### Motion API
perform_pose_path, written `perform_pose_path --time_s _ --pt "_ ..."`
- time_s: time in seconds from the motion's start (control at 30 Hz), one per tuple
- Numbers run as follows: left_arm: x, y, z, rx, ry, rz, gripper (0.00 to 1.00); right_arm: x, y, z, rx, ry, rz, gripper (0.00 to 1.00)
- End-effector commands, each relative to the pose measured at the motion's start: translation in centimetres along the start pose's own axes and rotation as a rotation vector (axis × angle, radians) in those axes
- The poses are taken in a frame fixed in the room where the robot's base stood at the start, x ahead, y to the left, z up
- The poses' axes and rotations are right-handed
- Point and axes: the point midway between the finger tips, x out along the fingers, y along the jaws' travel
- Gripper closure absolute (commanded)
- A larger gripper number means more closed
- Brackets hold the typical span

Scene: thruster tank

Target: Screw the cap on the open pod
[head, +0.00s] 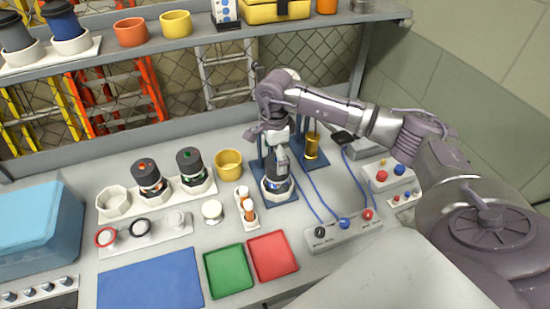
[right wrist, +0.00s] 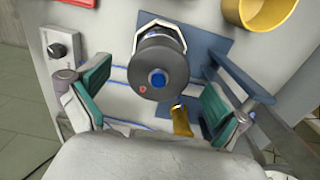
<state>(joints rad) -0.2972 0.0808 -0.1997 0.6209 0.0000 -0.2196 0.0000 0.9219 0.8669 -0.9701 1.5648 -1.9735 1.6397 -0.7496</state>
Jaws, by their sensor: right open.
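A dark grey pod (head: 277,190) stands upright in a blue stand on the bench. In the right wrist view, its dark round top (right wrist: 158,78) has a blue centre and a small red mark. Whether this top is a separate cap I cannot tell. My right gripper (head: 281,156) is above the pod, pointing down. Its green-padded fingers are open, one to each side of the pod in the right wrist view, with gaps between. A white round cap-like piece (head: 212,210) lies on the bench to the left. My left gripper is not in view.
Two dark pods, red-topped (head: 147,178) and green-topped (head: 190,168), stand in a white rack beside an empty cup. A yellow bowl (head: 228,163), a gold cylinder (head: 311,147), a small white rack with orange-banded pieces (head: 246,207) and a cabled control box (head: 341,233) surround the stand.

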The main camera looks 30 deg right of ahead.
Motion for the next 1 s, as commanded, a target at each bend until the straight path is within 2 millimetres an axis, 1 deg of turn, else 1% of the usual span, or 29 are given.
perform_pose_path --time_s 0.03,0.1,0.23,0.37,0.57,0.6,0.67,0.7,0.93,0.97,1.0 --pt "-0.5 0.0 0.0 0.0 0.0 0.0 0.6 0.6 0.1 0.0 0.0 0.0 0.002 0.0" --pt "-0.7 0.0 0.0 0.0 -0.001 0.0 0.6 1.4 0.0 0.0 0.0 0.0 0.003 0.0" --pt "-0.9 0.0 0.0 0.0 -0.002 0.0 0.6 2.5 0.0 0.0 0.0 0.0 0.0 0.0" --pt "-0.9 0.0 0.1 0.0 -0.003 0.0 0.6 2.9 0.0 0.0 0.0 0.0 -0.001 0.0" --pt "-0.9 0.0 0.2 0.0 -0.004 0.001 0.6 3.0 0.0 0.0 0.0 0.0 -0.001 0.0" --pt "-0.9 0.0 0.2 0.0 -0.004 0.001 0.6 3.0 0.0 0.0 0.0 0.0 -0.001 0.03" --pt "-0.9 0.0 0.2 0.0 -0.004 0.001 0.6 3.0 0.0 0.0 0.0 0.0 -0.001 0.13" --pt "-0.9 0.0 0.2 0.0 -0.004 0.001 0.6 2.9 0.0 0.0 0.0 0.0 -0.001 0.2" --pt "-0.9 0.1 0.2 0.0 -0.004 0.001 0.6 2.9 0.0 0.0 0.0 0.0 -0.001 0.58" --pt "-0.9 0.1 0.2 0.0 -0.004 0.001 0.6 2.9 0.0 0.0 0.0 0.0 -0.001 0.29" --pt "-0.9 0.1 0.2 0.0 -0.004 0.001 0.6 2.9 0.0 0.0 0.0 0.0 -0.001 0.35"
